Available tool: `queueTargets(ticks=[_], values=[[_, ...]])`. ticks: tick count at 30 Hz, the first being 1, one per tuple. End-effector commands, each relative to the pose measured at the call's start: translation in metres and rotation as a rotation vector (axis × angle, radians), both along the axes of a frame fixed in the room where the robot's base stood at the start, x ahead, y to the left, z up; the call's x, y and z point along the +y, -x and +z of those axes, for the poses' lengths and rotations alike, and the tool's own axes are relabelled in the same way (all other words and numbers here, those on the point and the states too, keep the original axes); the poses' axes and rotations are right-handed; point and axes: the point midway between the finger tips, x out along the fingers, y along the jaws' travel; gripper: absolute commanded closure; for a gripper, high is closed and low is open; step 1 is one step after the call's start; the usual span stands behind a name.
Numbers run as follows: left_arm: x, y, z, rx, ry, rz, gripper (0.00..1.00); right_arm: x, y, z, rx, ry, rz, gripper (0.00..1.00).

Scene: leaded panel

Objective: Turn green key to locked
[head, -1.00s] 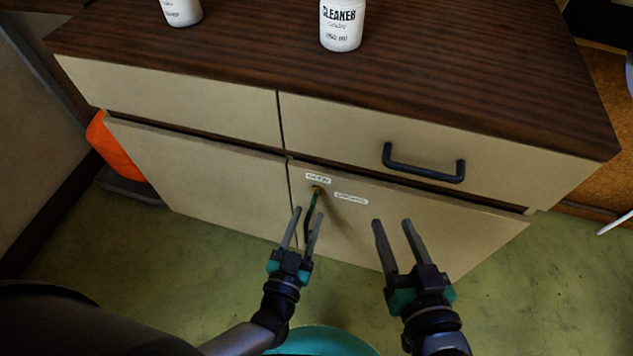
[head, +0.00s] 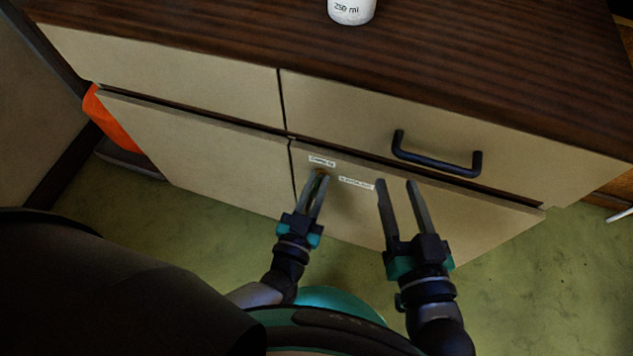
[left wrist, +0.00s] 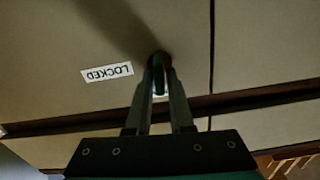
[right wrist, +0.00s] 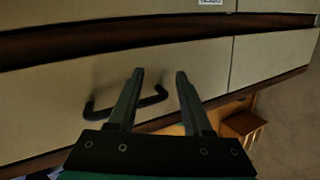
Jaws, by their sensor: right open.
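The green key (left wrist: 158,80) sits at the lower right cabinet door (head: 440,215), near its left edge. In the left wrist view it shows between the fingers of my left gripper (left wrist: 160,68), which are drawn in close on both sides of it. In the head view my left gripper (head: 318,180) reaches up to the lock and mostly hides the key. A LOCKED label (left wrist: 106,73) reads upside down beside the key; in the head view this label (head: 357,183) is right of the lock. Another label (head: 322,161) is just above the lock, too small to read. My right gripper (head: 397,185) is open and empty before the door.
A drawer with a dark handle (head: 437,160) is above the door; the handle (right wrist: 100,108) also shows beyond the right fingers. A white bottle (head: 351,9) stands on the wooden top (head: 200,40). An orange object (head: 112,125) is left of the cabinet. Green floor lies in front.

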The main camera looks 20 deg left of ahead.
Motion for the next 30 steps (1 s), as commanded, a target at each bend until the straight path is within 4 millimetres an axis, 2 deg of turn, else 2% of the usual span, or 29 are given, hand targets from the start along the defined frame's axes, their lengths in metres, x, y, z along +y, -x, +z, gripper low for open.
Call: queueTargets(ticks=[1, 5, 21, 30], values=[[0.0001, -0.0001, 0.0000, 0.000, 0.000, 0.000, 0.87, 0.0000, 0.0001, -0.0001, 0.000, 0.000, 0.000, 0.50], [0.0001, -0.0001, 0.0000, 0.000, 0.000, 0.000, 1.00, 0.0000, 0.0001, -0.0002, 0.001, 0.000, 0.000, 0.50], [0.0000, -0.0005, 0.0003, 0.000, -0.005, 0.000, 1.00, -0.0001, 0.0003, -0.0010, 0.007, 0.004, 0.001, 0.50], [-0.0010, -0.0005, 0.0010, -0.001, -0.079, 0.001, 1.00, -0.0078, -0.0063, -0.0051, 0.101, 0.072, 0.003, 0.50]])
